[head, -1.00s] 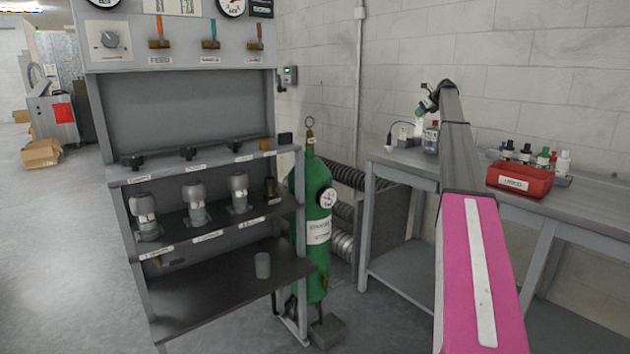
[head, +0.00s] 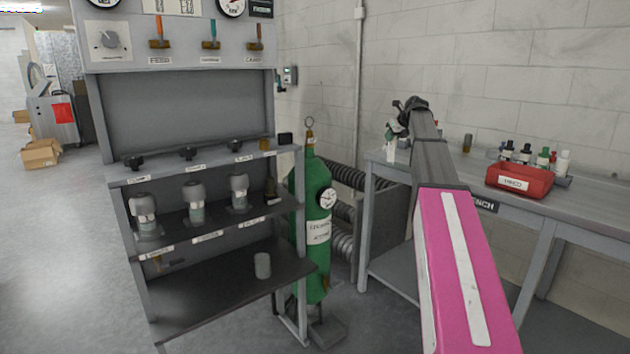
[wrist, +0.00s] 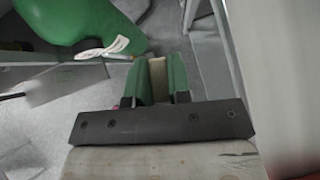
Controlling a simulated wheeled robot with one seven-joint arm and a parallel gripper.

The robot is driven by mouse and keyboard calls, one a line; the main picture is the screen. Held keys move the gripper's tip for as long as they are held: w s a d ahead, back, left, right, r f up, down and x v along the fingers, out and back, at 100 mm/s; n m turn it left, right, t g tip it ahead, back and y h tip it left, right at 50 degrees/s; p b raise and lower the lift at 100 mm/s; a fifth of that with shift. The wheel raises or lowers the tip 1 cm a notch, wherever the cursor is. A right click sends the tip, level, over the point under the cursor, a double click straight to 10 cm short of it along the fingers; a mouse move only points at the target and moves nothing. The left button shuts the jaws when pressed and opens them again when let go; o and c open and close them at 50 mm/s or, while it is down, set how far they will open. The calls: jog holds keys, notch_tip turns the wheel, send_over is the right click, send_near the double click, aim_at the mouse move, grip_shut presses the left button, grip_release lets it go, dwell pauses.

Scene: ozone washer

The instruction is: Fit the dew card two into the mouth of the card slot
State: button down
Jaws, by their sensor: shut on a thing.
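My gripper (head: 391,135) is above the near left end of the bench in the head view. In the wrist view its green fingers (wrist: 159,80) are shut on a pale, thin piece, the dew card two (wrist: 158,72). The card also shows in the head view as a small white piece (head: 391,149) hanging below the gripper. No lettering on it is readable. I cannot make out the card slot or its mouth in either view.
The green gas cylinder (head: 317,230) stands left of the bench (head: 550,205) and also fills the upper left of the wrist view (wrist: 70,20). A red bin (head: 520,180) and several bottles stand on the bench. The shelf rack (head: 215,290) is at left.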

jog(key=s+a+f, duration=0.2)
jog(key=s+a, duration=0.2)
jog(key=s, duration=0.5)
jog(key=s+a+f+m+h, duration=0.1)
jog(key=s+a, duration=0.3)
jog(key=s, duration=0.6)
jog(key=s+a+f+m+t, duration=0.1)
jog(key=s+a+f, duration=0.3)
jog(key=s, duration=0.6)
jog(key=shift+s, duration=0.2)
